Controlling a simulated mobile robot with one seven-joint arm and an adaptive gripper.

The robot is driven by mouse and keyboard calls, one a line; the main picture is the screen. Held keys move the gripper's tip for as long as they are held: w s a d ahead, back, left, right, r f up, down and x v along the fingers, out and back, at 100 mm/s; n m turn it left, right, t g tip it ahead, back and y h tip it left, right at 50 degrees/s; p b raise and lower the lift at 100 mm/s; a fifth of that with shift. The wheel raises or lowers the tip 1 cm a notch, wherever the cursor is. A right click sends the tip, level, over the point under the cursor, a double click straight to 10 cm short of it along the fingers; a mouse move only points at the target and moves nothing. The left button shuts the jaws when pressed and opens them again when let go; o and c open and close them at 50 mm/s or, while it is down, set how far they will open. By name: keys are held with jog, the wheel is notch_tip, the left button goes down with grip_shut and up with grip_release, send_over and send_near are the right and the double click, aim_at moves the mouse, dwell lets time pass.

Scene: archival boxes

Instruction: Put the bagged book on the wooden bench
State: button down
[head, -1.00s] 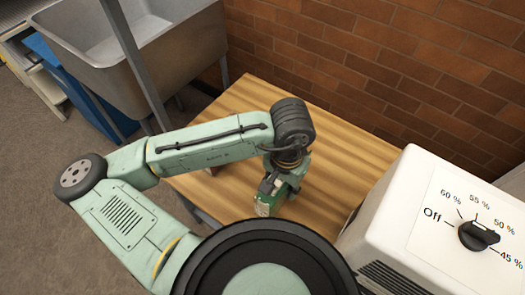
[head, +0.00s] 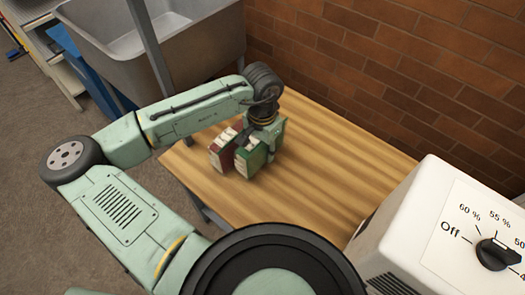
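The wooden bench (head: 335,170) stands against the brick wall. My gripper (head: 259,147) points down over its left part, with its fingers around a green book (head: 256,158). It appears shut on this book, with a dark finger on the book's left side. The book is upright, at or just above the bench top; I cannot tell if it touches. A red book (head: 224,150) with pale page edges stands just left of it, partly hidden by my arm. I cannot make out a bag on either book.
A white box with a dial (head: 440,225) is at the right front. A metal sink (head: 150,45) and a grey post (head: 160,75) are at the back left. The bench's middle and right are clear.

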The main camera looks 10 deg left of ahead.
aim_at(261, 147)
jog(key=shift+f, duration=1)
jog(key=shift+f, duration=0.1)
jog(key=c, duration=1.2)
grip_release()
jog(key=shift+c, duration=0.2)
notch_tip(261, 147, up, 12)
jog(key=shift+r, duration=0.1)
